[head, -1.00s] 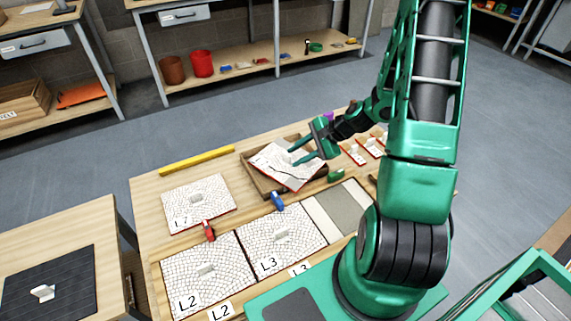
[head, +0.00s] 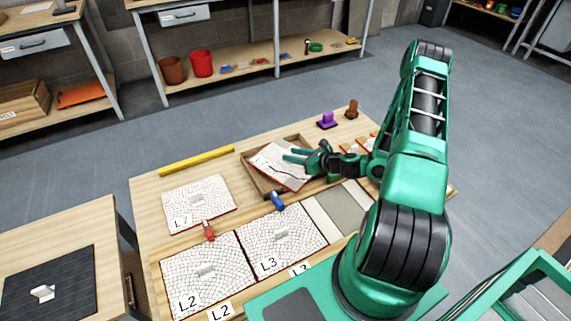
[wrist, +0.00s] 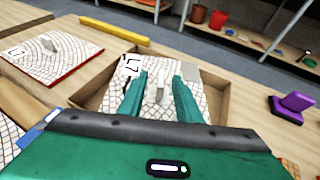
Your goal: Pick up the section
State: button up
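A white mosaic section (head: 268,158) with red edges and dark lines lies tilted in a shallow wooden tray (head: 250,180) on the worktable. The wrist view shows its pale upright grip (wrist: 160,85) and a corner label. My gripper (head: 287,155) reaches in from the right, low over the section. In the wrist view my gripper (wrist: 161,76) is open, with one green finger on each side of the grip and gaps between. I cannot tell how far down the fingers reach around it.
Section L7 (head: 190,195) lies left of the tray. Sections L2 (head: 205,285) and L3 (head: 285,250) lie in front, with a red clamp (head: 208,232) and a blue clamp (head: 277,201) nearby. A yellow bar (head: 197,160) lies behind; a purple object (head: 327,120) stands at back right.

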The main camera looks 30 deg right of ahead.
aim_at(280, 158)
jog(key=shift+f+x, duration=0.2)
jog(key=shift+x, duration=3.95)
jog(key=shift+s+d, duration=0.1)
jog(key=shift+d, duration=0.1)
grip_shut()
